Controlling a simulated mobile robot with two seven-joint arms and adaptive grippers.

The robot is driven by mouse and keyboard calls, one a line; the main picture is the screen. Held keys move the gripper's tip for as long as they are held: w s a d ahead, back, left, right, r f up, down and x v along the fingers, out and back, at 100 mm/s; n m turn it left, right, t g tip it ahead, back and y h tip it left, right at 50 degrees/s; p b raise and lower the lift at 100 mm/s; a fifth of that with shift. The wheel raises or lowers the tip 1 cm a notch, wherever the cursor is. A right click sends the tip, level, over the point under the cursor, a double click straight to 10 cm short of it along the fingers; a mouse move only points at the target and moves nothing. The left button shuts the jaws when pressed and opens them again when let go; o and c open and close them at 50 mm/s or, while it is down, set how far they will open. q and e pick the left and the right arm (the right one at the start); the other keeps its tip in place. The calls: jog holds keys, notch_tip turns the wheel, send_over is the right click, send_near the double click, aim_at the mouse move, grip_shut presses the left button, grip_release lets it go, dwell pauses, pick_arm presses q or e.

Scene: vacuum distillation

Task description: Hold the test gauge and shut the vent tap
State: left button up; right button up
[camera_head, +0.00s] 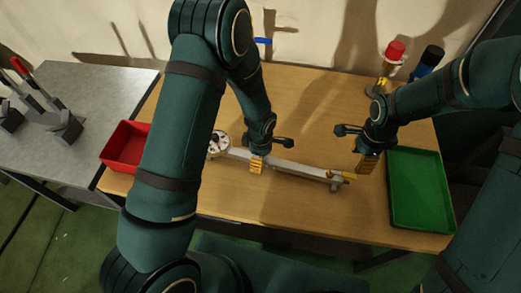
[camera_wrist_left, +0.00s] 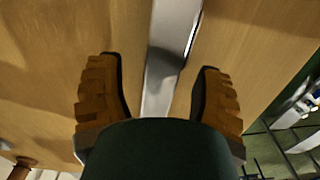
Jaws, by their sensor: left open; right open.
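The test gauge (camera_head: 217,146), with a round pale dial, lies at the left end of a long grey metal bar (camera_head: 300,168) on the wooden table; my left arm partly hides it. A yellow handle (camera_head: 349,175), which looks like the vent tap, is at the bar's right end. My left gripper (camera_head: 257,165) is over the bar, right of the dial. In the left wrist view its open fingers (camera_wrist_left: 160,95) are on either side of the grey bar (camera_wrist_left: 172,50), apart from it. My right gripper (camera_head: 367,163) is open and empty, just right of and above the yellow handle.
A green tray (camera_head: 447,205) is at the table's right and a red bin (camera_head: 122,147) at its left. A red-capped item (camera_head: 395,51) and a dark bottle-like item with blue (camera_head: 427,62) stand at the back right. A grey side table (camera_head: 90,90) is at the left.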

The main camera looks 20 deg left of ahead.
pick_arm(q)
jog(key=shift+f, duration=0.5)
jog(key=shift+s, duration=0.1)
grip_shut()
pick_arm(e)
grip_shut()
